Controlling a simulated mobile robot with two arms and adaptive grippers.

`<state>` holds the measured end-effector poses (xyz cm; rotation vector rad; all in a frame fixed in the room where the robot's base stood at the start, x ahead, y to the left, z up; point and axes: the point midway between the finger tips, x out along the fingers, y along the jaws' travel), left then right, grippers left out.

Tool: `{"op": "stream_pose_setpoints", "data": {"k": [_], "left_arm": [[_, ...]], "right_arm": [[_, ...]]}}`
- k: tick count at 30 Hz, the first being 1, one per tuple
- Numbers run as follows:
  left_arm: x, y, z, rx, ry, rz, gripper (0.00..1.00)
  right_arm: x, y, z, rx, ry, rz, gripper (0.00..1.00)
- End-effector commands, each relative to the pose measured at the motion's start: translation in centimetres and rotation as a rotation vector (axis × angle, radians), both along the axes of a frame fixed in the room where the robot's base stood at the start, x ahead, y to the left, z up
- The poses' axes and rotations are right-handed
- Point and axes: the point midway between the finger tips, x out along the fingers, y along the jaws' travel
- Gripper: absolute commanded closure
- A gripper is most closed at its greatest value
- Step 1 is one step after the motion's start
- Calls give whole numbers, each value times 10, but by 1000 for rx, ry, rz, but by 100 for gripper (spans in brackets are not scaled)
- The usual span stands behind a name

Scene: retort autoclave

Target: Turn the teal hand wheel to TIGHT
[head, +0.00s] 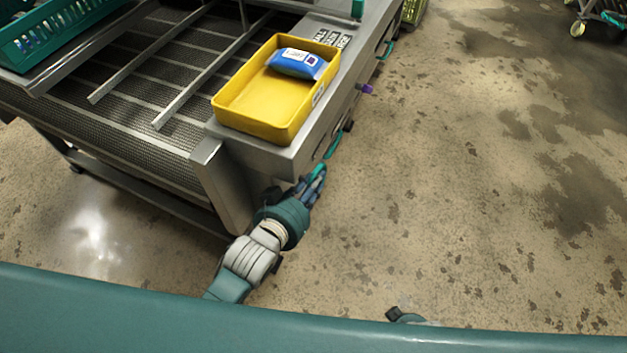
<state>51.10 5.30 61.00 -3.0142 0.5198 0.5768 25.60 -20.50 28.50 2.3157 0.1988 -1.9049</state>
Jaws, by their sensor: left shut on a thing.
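A teal hand wheel (333,145) shows nearly edge-on at the front end of the steel machine's right side. My left gripper (319,174) is at its lower rim, with its fingers shut on it. The fingers hide part of the rim, and I cannot read any TIGHT mark or the wheel's angle. A second teal wheel or handle (386,50) sits farther back on the same side.
A yellow tray (243,122) holding a blue packet (297,63) stands on the machine's corner above my left gripper. A purple knob (365,88) sticks out between the two teal parts. A teal crate (50,46) is at the upper left.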

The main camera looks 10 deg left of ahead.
Motion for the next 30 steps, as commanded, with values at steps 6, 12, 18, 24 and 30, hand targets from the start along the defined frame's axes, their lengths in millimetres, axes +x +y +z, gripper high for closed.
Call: {"op": "stream_pose_setpoints", "data": {"k": [6,12,18,24,30], "left_arm": [[1,-1,2,-3,-5,0,73],[0,0,1,-1,-3,0,61],[-2,1,1,0,-1,0,61],[-27,10,10,0,0,0,61],[-65,23,26,0,1,-1,61]], "right_arm": [[1,0,0,0,-1,0,60],[1,0,0,0,-1,0,60],[1,1,1,1,-1,0,60],[0,1,1,1,-1,0,60],[0,0,1,1,-1,0,60]]}}
